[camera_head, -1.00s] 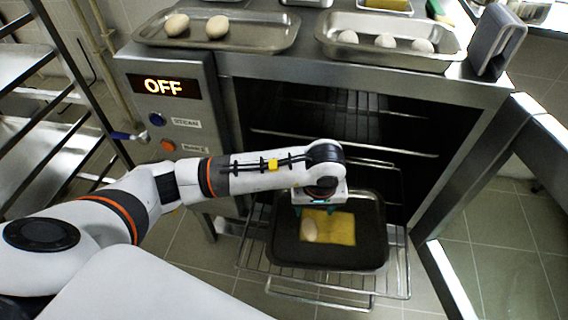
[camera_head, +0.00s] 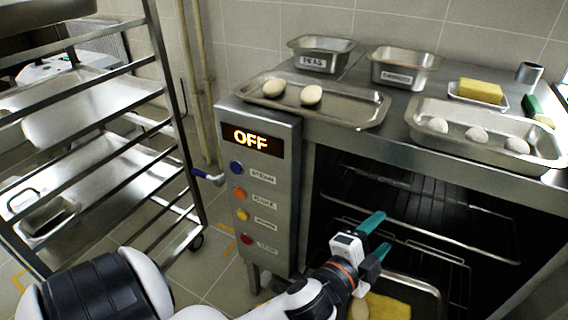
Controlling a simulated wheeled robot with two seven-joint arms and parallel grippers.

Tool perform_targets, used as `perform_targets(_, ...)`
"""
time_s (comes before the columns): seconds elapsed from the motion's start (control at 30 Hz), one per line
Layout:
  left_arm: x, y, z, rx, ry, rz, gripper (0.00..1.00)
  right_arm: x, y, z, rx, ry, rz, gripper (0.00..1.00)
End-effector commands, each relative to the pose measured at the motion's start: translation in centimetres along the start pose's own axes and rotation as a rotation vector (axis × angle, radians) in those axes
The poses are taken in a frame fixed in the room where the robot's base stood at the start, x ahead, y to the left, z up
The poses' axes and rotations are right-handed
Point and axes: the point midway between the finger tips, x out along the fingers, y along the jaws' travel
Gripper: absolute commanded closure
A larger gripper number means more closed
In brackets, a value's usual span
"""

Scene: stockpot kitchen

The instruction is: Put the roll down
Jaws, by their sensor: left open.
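My left gripper (camera_head: 377,238) is open, its teal fingers apart and empty, above the oven's pulled-out rack. Below it, a pale roll (camera_head: 358,311) lies at the bottom edge of the head view, partly hidden by my arm. It is beside a yellow sheet or cloth (camera_head: 388,308) in a dark tray (camera_head: 432,298). Two more rolls (camera_head: 311,95) lie in the left metal tray (camera_head: 352,113) on top of the oven. Several paler rolls (camera_head: 476,134) lie in the right metal tray (camera_head: 540,158). My right gripper is not in view.
The oven's control panel (camera_head: 262,200) reads OFF. A shelf rack (camera_head: 165,110) stands at the left. Two labelled metal pans (camera_head: 318,62), a yellow block (camera_head: 480,91) on a dish and a metal cup (camera_head: 529,72) are at the back of the oven top.

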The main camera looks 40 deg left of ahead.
Motion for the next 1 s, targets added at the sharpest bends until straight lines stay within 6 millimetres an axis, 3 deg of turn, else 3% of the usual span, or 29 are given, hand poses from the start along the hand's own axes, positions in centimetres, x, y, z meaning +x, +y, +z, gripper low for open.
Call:
perform_targets(0.03,-1.7,-2.7,-3.6,-0.171,0.160,-0.129,0.40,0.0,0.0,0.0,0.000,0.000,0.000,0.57)
perform_targets(0.13,-6.5,-7.8,-8.6,-0.467,0.460,-0.360,0.40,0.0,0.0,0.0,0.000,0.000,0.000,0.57)
perform_targets(0.2,-10.4,-10.8,-10.4,-0.623,0.645,-0.495,0.40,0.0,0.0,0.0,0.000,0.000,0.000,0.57)
perform_targets(0.3,-15.3,-13.4,-11.5,-0.771,0.847,-0.639,0.40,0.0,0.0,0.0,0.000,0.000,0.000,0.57)
perform_targets(0.4,-18.4,-14.7,-11.7,-0.847,0.968,-0.726,0.40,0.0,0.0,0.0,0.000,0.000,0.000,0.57)
perform_targets(0.53,-19.8,-15.1,-11.7,-0.877,1.023,-0.765,0.40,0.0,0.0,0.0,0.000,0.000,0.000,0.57)
perform_targets(1.0,-19.8,-15.1,-11.7,-0.873,1.020,-0.765,0.40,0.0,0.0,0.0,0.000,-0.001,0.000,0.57)
